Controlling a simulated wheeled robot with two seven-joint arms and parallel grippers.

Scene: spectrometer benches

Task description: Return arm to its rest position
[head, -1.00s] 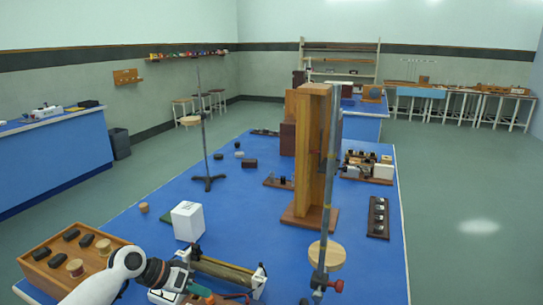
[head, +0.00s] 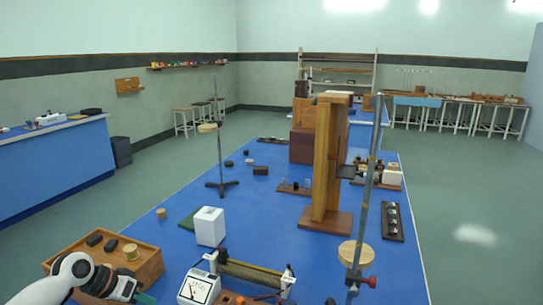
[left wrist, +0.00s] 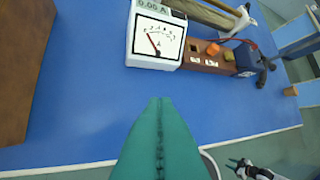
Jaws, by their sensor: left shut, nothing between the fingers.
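My left arm comes in at the lower left of the head view. Its gripper (head: 143,298) is low at the bottom edge, left of the white dial meter (head: 200,288) and in front of the wooden tray. In the left wrist view the teal fingers (left wrist: 160,102) are pressed together with nothing between them, above the bare blue bench top. The meter (left wrist: 157,38) is ahead of them, apart from the tips. My right gripper (left wrist: 243,165) shows small at the lower right of the left wrist view; its jaw opening is too small to judge.
The wooden tray (head: 147,265) with dark blocks and a spool is at the left. A wooden-based unit with an orange knob (left wrist: 212,49) adjoins the meter. A white box (head: 209,227), a tall wooden stand (head: 325,165) and a metal rod (head: 365,200) rise from the bench.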

